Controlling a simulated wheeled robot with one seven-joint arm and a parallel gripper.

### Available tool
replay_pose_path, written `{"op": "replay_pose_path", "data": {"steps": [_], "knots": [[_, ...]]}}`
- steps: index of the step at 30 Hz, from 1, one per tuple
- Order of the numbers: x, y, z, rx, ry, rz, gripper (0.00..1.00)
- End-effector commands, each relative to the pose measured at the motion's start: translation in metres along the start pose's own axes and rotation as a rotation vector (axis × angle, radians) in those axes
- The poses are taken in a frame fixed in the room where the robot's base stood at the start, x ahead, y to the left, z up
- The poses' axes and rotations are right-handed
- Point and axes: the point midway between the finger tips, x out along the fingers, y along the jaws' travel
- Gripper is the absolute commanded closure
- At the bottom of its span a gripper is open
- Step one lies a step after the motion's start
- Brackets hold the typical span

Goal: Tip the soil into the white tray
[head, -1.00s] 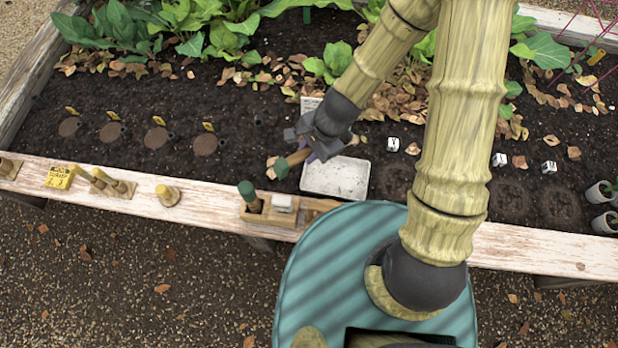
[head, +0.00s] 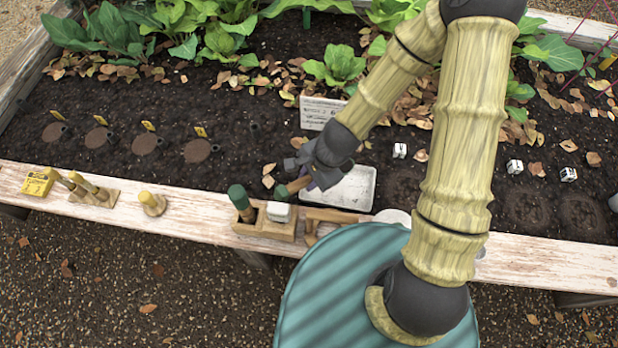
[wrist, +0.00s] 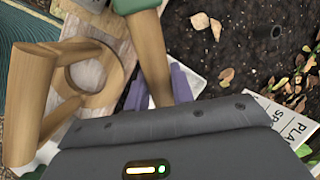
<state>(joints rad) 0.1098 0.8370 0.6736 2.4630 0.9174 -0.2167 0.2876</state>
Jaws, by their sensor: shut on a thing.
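My gripper (head: 318,181) is shut on a tool with a wooden handle (head: 297,185) and a green end. In the wrist view the handle (wrist: 152,60) runs down between my purple fingers. The tool's other end is hidden behind my gripper, so I cannot see any soil on it. The white tray (head: 352,190) lies on the bed near its front board, and my gripper is over its left part. A pale bit of the tray (wrist: 193,83) shows beside my fingers in the wrist view. My arm and gripper cover part of the tray.
A wooden holder (head: 264,228) with a green-topped tool and a white block stands on the front board, left of the tray. A wooden stand (wrist: 85,75) is close to the handle in the wrist view. A printed sign (head: 320,110) stands behind my gripper. White cubes (head: 514,166) lie rightward.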

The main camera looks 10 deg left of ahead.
Motion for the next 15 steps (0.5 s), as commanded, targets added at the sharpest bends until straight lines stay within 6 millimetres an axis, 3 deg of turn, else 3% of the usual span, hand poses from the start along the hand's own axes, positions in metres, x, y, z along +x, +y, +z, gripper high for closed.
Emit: {"op": "replay_pose_path", "data": {"steps": [8,15], "knots": [[-0.003,-0.001,-0.003,0.010,-0.034,0.000,1.00],[-0.015,-0.003,-0.014,0.043,-0.182,-0.004,1.00]]}}
